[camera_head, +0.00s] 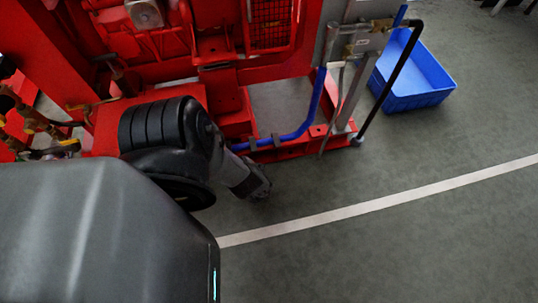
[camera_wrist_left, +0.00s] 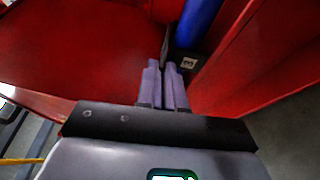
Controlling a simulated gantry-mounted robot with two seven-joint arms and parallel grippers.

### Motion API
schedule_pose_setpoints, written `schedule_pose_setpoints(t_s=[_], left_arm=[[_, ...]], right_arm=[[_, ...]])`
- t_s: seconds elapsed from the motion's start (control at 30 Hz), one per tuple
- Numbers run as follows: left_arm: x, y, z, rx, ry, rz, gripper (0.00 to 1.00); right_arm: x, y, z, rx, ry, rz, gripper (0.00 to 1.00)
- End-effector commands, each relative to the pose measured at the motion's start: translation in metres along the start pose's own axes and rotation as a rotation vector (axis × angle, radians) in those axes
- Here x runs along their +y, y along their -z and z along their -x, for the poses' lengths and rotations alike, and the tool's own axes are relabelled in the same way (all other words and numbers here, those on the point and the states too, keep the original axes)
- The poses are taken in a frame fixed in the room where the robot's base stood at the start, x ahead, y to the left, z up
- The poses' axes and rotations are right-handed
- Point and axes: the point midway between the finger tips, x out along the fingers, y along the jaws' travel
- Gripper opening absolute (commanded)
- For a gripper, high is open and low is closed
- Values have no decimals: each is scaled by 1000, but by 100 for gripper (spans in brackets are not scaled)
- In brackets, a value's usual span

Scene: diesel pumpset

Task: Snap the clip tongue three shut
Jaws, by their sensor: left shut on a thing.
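In the wrist view, my left gripper (camera_wrist_left: 168,66) has its two pale fingers close together, closed on a thin dark tongue (camera_wrist_left: 165,46) of a clip. The dark clip body (camera_wrist_left: 188,62), with a small white mark, sits right beside the fingertips, at the blue hose (camera_wrist_left: 199,22). Whether the tongue is latched I cannot tell. In the head view, my left wrist reaches down to the red base frame, and its fingertips are hard to make out. The blue hose (camera_head: 318,100) runs down and along the base there, with small dark clips (camera_head: 275,140) on it. My right gripper is in neither view.
Red frame walls (camera_wrist_left: 235,70) rise close on the right of the fingers, and a red plate (camera_wrist_left: 80,55) lies on the left. A blue crate (camera_head: 414,95) stands on the grey floor at the right. The floor with the white line (camera_head: 380,204) is clear.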

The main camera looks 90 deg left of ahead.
Motion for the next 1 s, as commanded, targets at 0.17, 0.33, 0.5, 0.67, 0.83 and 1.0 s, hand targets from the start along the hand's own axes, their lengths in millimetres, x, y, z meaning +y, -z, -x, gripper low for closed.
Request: schedule_pose_setpoints(t_s=[0.17, 0.33, 0.5, 0.67, 0.83, 1.0], left_arm=[[0, 0, -2, -2, -11, 8, 0], [0, 0, -1, -2, -10, 8, 0], [0, 0, -1, -2, -8, 8, 10], [-1, 0, -1, -2, -7, 6, 33], [-1, 1, -1, -1, -6, 5, 33], [-1, 1, 2, -1, -5, 5, 33]], right_arm=[[0, 0, 0, 0, -2, 2, 43], [2, -1, 0, -1, -6, 7, 43], [2, -1, 0, -2, -8, 9, 43], [2, -1, -1, -2, -8, 9, 43], [2, -1, -1, -2, -7, 7, 43], [1, -1, -1, -1, -4, 4, 43]])
